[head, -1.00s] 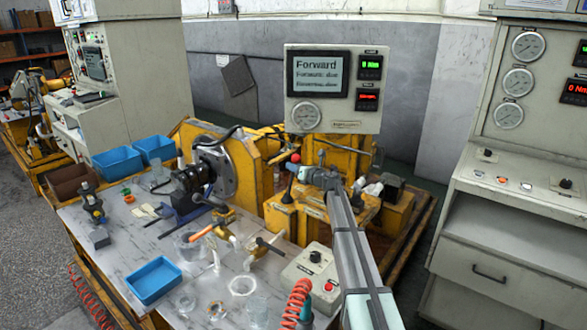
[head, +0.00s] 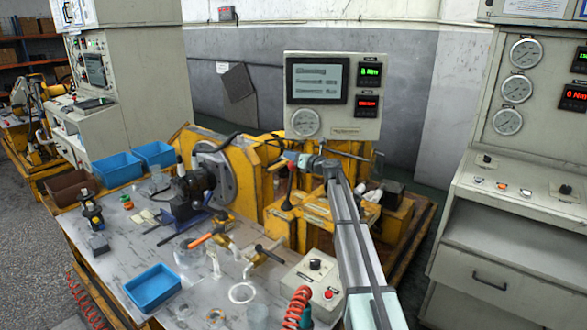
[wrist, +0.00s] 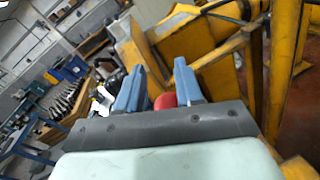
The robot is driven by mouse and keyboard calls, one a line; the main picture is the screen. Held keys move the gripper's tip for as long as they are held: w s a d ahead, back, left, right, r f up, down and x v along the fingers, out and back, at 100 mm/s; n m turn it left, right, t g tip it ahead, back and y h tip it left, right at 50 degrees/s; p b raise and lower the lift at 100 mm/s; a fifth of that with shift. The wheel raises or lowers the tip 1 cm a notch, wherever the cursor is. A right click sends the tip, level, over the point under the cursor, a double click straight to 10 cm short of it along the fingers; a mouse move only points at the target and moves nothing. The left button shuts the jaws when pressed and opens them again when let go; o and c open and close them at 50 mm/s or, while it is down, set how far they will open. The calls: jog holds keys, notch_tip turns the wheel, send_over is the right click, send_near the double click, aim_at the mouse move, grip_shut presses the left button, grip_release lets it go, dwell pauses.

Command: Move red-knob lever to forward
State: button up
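The red-knob lever (head: 288,188) stands nearly upright on the yellow housing in the head view, with its knob mostly covered by my gripper (head: 293,157). In the wrist view, the red knob (wrist: 165,101) shows between the two blue fingers of my gripper (wrist: 159,66), low near their base. The fingers are spread, one on each side of the knob. The knob looks close to the right finger; I cannot tell if they touch. The screen (head: 318,80) above shows lines of text too blurred to read.
A workbench (head: 125,255) with blue bins (head: 117,166), tools and clear cups stands left of my arm. A control box (head: 315,280) with a black knob and red button sits near my forearm. A grey gauge cabinet (head: 510,180) stands at the right.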

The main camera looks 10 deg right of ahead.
jog(key=shift+r, duration=1.1)
